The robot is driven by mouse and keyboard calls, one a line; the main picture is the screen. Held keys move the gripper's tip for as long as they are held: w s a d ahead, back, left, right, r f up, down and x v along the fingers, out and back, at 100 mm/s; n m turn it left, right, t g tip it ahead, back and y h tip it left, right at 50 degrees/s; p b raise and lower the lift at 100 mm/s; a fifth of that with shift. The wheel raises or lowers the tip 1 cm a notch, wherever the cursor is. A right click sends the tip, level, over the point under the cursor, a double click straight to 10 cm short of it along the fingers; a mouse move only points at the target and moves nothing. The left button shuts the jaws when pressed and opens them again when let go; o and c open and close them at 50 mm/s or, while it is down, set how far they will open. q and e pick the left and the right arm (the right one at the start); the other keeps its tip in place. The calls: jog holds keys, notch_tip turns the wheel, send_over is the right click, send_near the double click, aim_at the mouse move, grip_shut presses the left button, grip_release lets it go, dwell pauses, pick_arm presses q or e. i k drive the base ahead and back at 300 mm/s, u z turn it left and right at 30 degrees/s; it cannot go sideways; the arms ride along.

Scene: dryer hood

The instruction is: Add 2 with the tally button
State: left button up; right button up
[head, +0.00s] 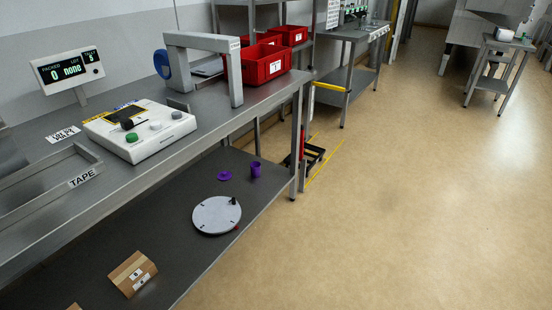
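A white control box (140,130) sits on the upper bench at the left. It has a green button (131,137), a grey button (155,126), another pale button (176,115), a black knob (127,124) and a dark panel at its back. I cannot tell which of these is the tally button. A white display (68,71) on a post stands behind it, showing a green 0 with "none" and, at its right, a small figure under a tally heading that looks like 5. Neither of my grippers is in view.
A grey arch frame (205,42) and red bins (264,63) stand further along the bench. A tray labelled TAPE (93,164) lies in front of the box. The lower shelf holds a round white disc (214,216), purple pieces and a carton (133,272). The floor at right is clear.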

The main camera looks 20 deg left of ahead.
aim_at(176, 115)
jog(key=u, duration=1.45)
